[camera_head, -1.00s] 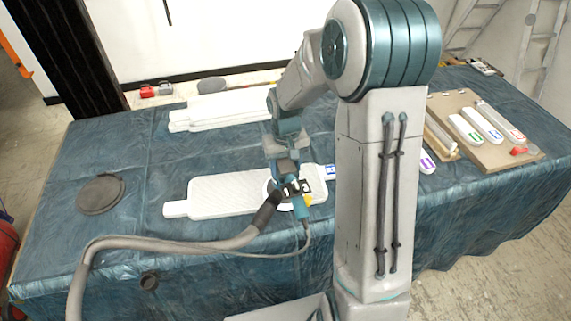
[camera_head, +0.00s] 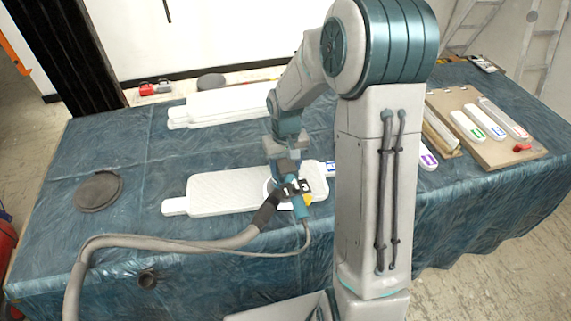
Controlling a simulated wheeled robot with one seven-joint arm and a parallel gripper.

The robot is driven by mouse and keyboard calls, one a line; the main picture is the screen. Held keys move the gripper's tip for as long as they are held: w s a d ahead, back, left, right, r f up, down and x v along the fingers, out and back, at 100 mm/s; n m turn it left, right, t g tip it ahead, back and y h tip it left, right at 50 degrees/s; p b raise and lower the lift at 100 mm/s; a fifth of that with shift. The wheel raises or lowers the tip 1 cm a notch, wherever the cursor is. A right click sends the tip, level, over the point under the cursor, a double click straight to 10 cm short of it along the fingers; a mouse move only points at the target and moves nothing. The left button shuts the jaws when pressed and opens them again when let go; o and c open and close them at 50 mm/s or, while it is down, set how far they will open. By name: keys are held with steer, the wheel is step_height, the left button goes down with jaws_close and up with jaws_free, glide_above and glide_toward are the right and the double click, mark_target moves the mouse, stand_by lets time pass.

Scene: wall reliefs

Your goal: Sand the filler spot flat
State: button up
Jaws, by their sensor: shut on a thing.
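A white relief panel (camera_head: 228,190) with a paddle-like outline lies flat on the blue-covered table. My gripper (camera_head: 289,180) is over its right end, shut on a sander (camera_head: 301,205) with a teal body, a yellow patch and a black-and-white label. A thick grey hose (camera_head: 190,243) runs from the sander to the lower left. The sander's pad sits at or just above the panel; contact cannot be told. The filler spot is not visible, and the sander and my arm cover part of the panel's right end.
More white panels (camera_head: 222,106) are stacked at the back. A dark round disc (camera_head: 99,191) lies at the left. A tan board (camera_head: 487,128) with several labelled sanding blocks is at the right, with a red item (camera_head: 522,147).

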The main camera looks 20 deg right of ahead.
steer(key=shift+w+f+b, duration=0.1)
steer(key=shift+f+b, duration=0.15)
steer(key=shift+b, duration=0.05)
stand_by(0.6)
steer(key=shift+a, duration=0.15)
steer(key=shift+w+a+b, duration=0.15)
steer(key=shift+a+b, duration=0.25)
steer(key=shift+a, duration=1.4)
steer(key=shift+d, duration=0.25)
stand_by(0.6)
steer(key=shift+s+d, duration=0.2)
steer(key=shift+d, duration=1.45)
steer(key=shift+a, duration=0.1)
